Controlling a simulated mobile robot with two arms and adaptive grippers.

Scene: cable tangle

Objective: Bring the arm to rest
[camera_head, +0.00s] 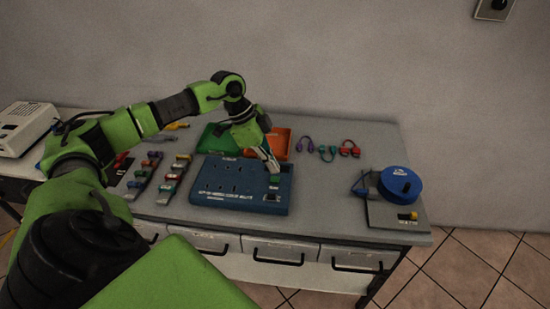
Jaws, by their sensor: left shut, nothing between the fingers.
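My left arm comes in from the left and reaches over the workbench. My left gripper (273,167) is shut and empty. It points down over the right part of a blue board (235,188) with slots and white lettering. A small green block (274,181) is on the board just below the fingertips; I cannot tell whether they touch it. My right gripper is not in view.
Green (212,141) and orange (282,139) trays stand behind the board, partly hidden by my arm. Coloured connectors (172,180) lie left of it, short cables (327,152) to the right. A blue reel (399,184) stands at the right end. A pale device (24,127) is far left.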

